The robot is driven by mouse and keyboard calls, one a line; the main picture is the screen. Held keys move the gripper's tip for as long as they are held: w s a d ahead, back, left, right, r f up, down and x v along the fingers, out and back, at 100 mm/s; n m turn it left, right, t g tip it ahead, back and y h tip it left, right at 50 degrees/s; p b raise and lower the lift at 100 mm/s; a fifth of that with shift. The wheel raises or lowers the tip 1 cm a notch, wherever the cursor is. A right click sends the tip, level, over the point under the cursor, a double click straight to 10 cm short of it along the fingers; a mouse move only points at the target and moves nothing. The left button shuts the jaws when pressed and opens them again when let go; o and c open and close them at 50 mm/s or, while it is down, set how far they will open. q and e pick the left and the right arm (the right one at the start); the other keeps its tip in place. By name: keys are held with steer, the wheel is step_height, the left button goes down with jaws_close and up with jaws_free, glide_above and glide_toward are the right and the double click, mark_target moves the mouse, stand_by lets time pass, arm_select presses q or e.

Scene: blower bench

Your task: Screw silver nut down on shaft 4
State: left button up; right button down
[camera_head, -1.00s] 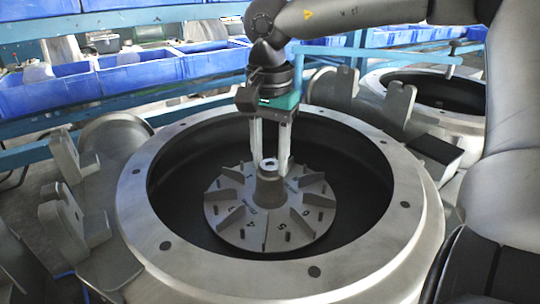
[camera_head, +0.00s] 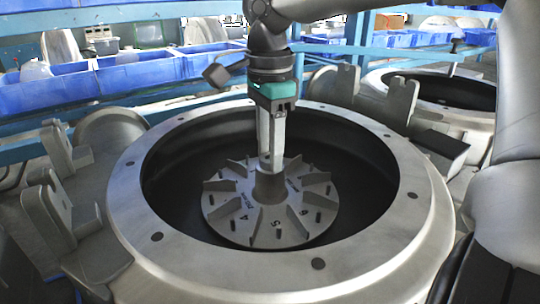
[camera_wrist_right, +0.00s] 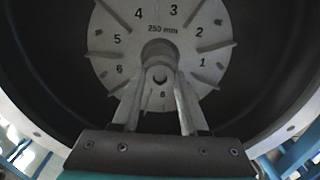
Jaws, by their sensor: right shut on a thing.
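A grey bladed disc (camera_head: 230,231) with several short pins and printed numbers lies inside a round housing, with a raised hub (camera_head: 270,186) at its centre. A number 4 (camera_wrist_right: 137,14) shows on the disc. My left gripper is out of view.
The metal housing rim (camera_head: 158,237) surrounds the disc, with a dark gap between them. Metal brackets (camera_head: 50,213) stand left and right of it. A second housing (camera_head: 470,112) stands at the back right. Blue bins (camera_head: 130,80) line the back.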

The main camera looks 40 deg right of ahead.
steer(key=m+b, duration=0.1)
steer(key=m, duration=0.3)
steer(key=shift+f+m+b, duration=0.1)
steer(key=shift+m+b, duration=0.2)
steer(key=m+b, duration=0.1)
steer(key=m, duration=0.3)
steer(key=shift+m+b, duration=0.35)
steer(key=shift+m, duration=0.05)
steer(key=m+b, duration=0.1)
steer(key=m, duration=0.4)
steer(key=shift+b, duration=0.3)
steer(key=m, duration=0.3)
steer(key=shift+b, duration=0.3)
steer(key=c, duration=0.7)
jaws_free()
